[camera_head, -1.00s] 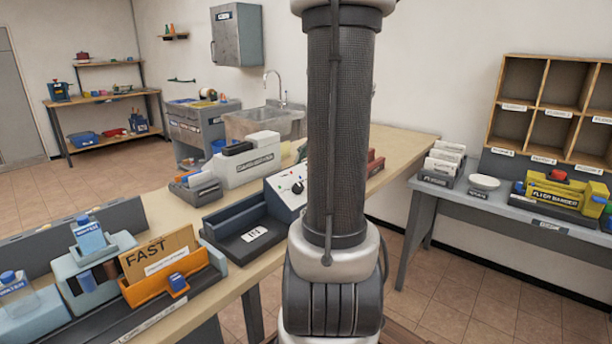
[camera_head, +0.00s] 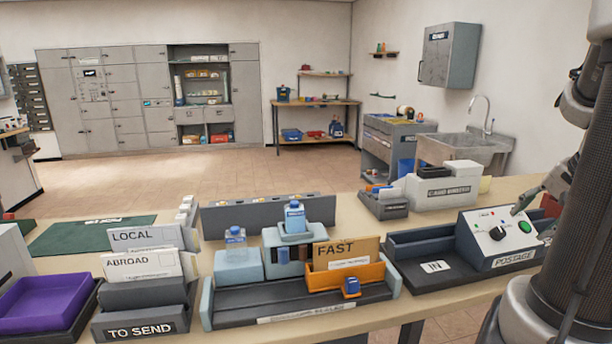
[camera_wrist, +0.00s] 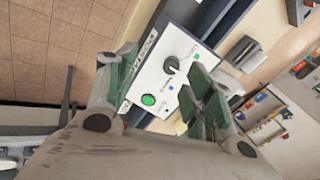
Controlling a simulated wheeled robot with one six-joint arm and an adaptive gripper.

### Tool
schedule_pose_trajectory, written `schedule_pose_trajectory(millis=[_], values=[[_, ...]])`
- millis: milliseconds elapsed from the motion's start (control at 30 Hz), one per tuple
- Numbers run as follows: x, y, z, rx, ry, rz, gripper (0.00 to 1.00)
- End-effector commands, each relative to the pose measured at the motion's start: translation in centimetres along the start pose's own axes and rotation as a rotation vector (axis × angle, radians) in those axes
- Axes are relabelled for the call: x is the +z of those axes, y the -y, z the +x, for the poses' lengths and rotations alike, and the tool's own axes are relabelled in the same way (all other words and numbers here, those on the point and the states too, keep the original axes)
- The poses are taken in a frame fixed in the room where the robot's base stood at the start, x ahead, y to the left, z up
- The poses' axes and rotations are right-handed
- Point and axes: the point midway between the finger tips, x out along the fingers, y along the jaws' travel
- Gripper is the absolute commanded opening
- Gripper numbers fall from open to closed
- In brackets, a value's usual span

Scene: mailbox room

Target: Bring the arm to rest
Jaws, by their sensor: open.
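My arm (camera_head: 575,210) stands at the right edge of the head view and runs partly out of the picture. My gripper (camera_head: 522,205) shows beside it, above the postage machine (camera_head: 497,240), partly cut off by the arm. In the wrist view my gripper (camera_wrist: 163,88) is open, with its two green-padded fingers apart and nothing between them. The postage machine's panel (camera_wrist: 165,70), with a black knob and a green button, lies beyond the fingers. Contact with it cannot be told.
The table holds the IN tray (camera_head: 440,270), an orange FAST holder (camera_head: 345,277), two blue-capped bottles, the TO SEND rack (camera_head: 145,325) and a purple tray (camera_head: 45,300). A white dispenser (camera_head: 440,190) stands behind the IN tray. Open floor (camera_head: 200,178) lies beyond the table.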

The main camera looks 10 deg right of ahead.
Motion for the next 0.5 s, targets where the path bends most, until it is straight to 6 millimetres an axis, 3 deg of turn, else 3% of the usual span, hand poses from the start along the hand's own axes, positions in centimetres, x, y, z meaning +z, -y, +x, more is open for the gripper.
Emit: schedule_pose_trajectory(millis=[100, 300, 500], values=[[4.2, -1.6, -1.2, 0.086, 0.069, -0.157, 0.52], [11.1, -1.1, -3.7, 0.181, 0.135, -0.527, 0.52], [16.8, -0.2, -6.0, 0.2, 0.12, -0.923, 0.52]])
